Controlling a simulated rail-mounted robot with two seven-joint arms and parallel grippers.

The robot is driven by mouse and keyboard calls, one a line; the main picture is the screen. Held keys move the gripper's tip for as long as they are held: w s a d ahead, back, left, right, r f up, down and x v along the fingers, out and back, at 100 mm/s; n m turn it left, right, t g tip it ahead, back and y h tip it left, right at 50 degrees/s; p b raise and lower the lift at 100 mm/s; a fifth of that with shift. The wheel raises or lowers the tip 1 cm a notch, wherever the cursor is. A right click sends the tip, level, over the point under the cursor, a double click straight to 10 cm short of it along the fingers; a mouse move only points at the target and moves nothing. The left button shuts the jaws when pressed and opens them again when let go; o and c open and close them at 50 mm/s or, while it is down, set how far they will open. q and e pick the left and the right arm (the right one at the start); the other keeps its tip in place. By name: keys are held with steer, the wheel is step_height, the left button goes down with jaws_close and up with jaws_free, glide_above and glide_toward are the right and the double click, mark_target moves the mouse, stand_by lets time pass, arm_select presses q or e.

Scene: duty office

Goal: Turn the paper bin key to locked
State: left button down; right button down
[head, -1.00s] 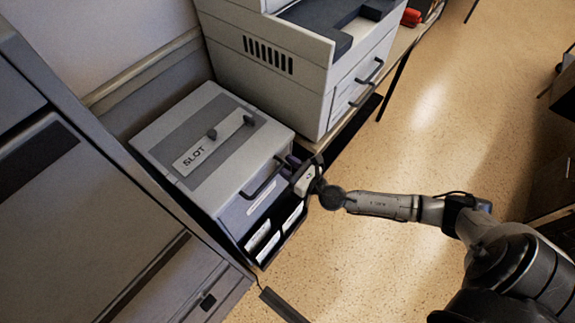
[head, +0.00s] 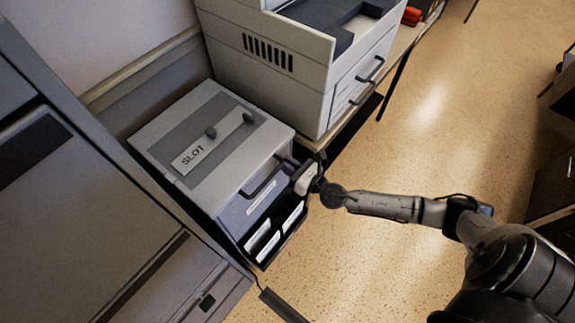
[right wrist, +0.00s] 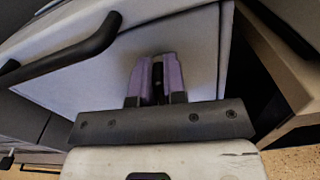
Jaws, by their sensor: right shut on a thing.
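The paper bin (head: 160,130) is a light grey box with a "SLOT" label on its lid, at the left-centre of the head view. My right gripper (head: 293,165) is at the bin's front face, beside the dark drawer handle. In the right wrist view my right gripper (right wrist: 157,78) has its purple fingers close together around a small dark piece, the key (right wrist: 157,76), in front of the pale front panel (right wrist: 190,50). The fingers hide most of the key, so its angle is hard to tell. My left gripper is not in view.
The dark bar handle (right wrist: 75,50) is left of the fingers in the wrist view. A large printer (head: 290,60) stands behind the bin. Grey cabinets (head: 80,210) fill the left. A black tray (head: 275,230) with white labels is below the bin's front. Open floor (head: 400,260) lies right.

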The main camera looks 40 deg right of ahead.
steer(key=m+b, duration=0.1)
steer(key=m, duration=0.1)
steer(key=m+b, duration=0.1)
steer(key=m, duration=0.1)
steer(key=shift+d+f+m, duration=0.15)
steer(key=shift+m, duration=0.15)
steer(key=m, duration=0.4)
steer(key=m+p, duration=0.1)
steer(key=m, duration=0.2)
steer(key=m+p, duration=0.1)
steer(key=m, duration=0.3)
steer(key=shift+d+f+m, duration=0.25)
steer(key=shift+f+m, duration=0.05)
steer(key=c, duration=1.2)
jaws_free()
steer(key=shift+w, duration=0.1)
